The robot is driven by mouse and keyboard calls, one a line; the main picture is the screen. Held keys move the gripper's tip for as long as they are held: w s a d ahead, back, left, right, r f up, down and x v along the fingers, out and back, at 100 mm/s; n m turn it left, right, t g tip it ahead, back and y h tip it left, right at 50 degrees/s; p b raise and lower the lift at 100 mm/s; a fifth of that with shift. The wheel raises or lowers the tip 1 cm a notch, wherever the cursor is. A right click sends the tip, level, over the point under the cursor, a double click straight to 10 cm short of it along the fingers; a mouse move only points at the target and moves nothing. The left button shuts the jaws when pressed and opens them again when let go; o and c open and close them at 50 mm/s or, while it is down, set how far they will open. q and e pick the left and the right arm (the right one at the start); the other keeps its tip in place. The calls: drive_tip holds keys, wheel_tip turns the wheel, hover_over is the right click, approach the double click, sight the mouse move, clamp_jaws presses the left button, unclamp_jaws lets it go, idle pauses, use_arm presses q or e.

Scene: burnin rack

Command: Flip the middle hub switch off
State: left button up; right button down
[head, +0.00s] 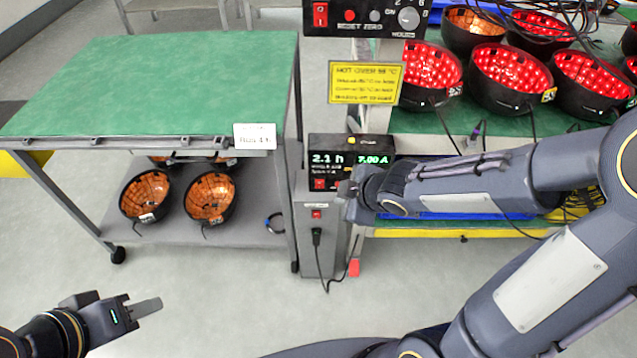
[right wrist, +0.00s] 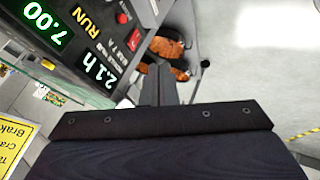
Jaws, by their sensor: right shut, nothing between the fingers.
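The middle hub (head: 335,146) is a black box with lit displays reading 2.1 h and 7.00 A. Its red switch (head: 319,184) is at the lower left of its face; the switch also shows in the right wrist view (right wrist: 134,38). My right gripper (head: 346,190) is shut and empty in front of the hub's lower part, just right of the switch. In the right wrist view its fingertips (right wrist: 160,68) are close to the switch; I cannot tell whether they touch. RUN is lit on the hub. My left gripper (head: 146,307) is low at the left, its opening unclear.
An upper hub (head: 365,17) with its own red switch sits above a yellow warning sign (head: 365,83). A lower grey box (head: 317,240) has a small red switch and a plugged cable. Red-lit bowls (head: 510,75) fill the right rack. A green-topped cart (head: 180,80) stands left.

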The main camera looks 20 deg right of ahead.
drive_tip(key=b, duration=0.4)
approach(325, 187)
drive_tip(key=shift+w+a+f, duration=0.6)
drive_tip(key=shift+a+f, duration=0.2)
drive_tip(key=shift+a, duration=0.05)
drive_tip(key=shift+w+a+f, duration=0.6)
drive_tip(key=shift+a+f, duration=0.2)
drive_tip(key=shift+f, duration=0.05)
